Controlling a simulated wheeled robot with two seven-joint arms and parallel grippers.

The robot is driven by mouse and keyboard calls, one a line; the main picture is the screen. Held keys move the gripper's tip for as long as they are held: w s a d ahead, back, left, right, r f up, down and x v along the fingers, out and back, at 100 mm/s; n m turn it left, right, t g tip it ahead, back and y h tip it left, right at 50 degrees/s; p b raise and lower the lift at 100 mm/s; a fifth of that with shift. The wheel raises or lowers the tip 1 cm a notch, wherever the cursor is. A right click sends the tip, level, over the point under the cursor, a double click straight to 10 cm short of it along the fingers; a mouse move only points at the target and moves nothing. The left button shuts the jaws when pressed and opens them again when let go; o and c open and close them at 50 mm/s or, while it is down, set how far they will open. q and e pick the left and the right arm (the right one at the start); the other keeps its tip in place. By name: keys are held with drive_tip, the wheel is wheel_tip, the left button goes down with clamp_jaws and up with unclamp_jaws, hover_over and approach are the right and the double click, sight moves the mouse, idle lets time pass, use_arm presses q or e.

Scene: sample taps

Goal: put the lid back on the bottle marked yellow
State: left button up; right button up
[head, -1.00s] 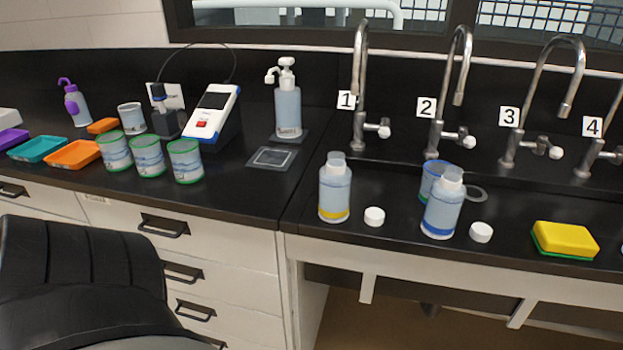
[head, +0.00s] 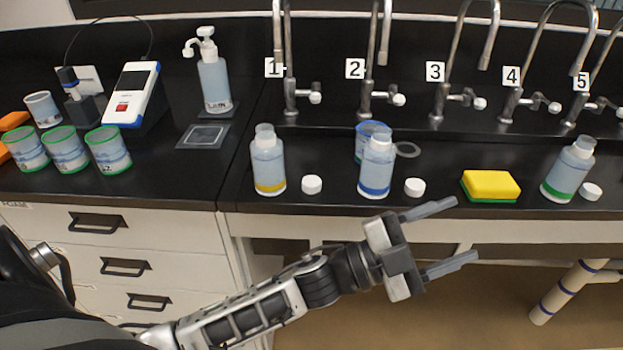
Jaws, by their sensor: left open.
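The bottle marked yellow (head: 268,162) stands upright and uncapped on the black counter, with a yellow band near its base. A white lid (head: 312,184) lies on the counter just to its right, apart from it. My left gripper (head: 440,238) is in front of the counter edge, below and to the right of that bottle and lid. Its two fingers are spread and point right, with nothing between them. My right gripper is not in view.
A blue-banded bottle (head: 376,168) and its lid (head: 415,187) stand right of the yellow one, with a blue-rimmed cup (head: 364,140) behind. A yellow sponge (head: 490,186) and green-banded bottle (head: 568,170) are farther right. Taps line the back. Green-rimmed cups (head: 66,150) stand left.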

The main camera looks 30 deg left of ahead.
use_arm(q)
drive_tip(key=s+d+r+m+g+h, duration=0.2)
drive_tip(key=d+r+m+g+h, duration=0.25)
drive_tip(key=m+g, duration=1.05)
drive_tip(key=w+a+m+g+y+p, duration=0.1)
drive_tip(key=w+a+m+y, duration=0.25)
drive_tip(key=a+y, duration=0.4)
drive_tip(key=w+a+m+y+p, duration=0.15)
drive_tip(key=a+m+y, duration=0.25)
drive_tip(key=a+y, duration=0.4)
drive_tip(key=w+a+r+n+y, duration=0.1)
drive_tip(key=a+r+y, duration=0.1)
drive_tip(key=a, duration=0.5)
drive_tip(key=w+a+r+n+y, duration=0.1)
drive_tip(key=a+r+y, duration=0.2)
drive_tip(key=a, duration=0.4)
drive_tip(key=shift+r+n+t, duration=0.35)
drive_tip(key=shift+r+t, duration=0.05)
drive_tip(key=shift+r, duration=0.5)
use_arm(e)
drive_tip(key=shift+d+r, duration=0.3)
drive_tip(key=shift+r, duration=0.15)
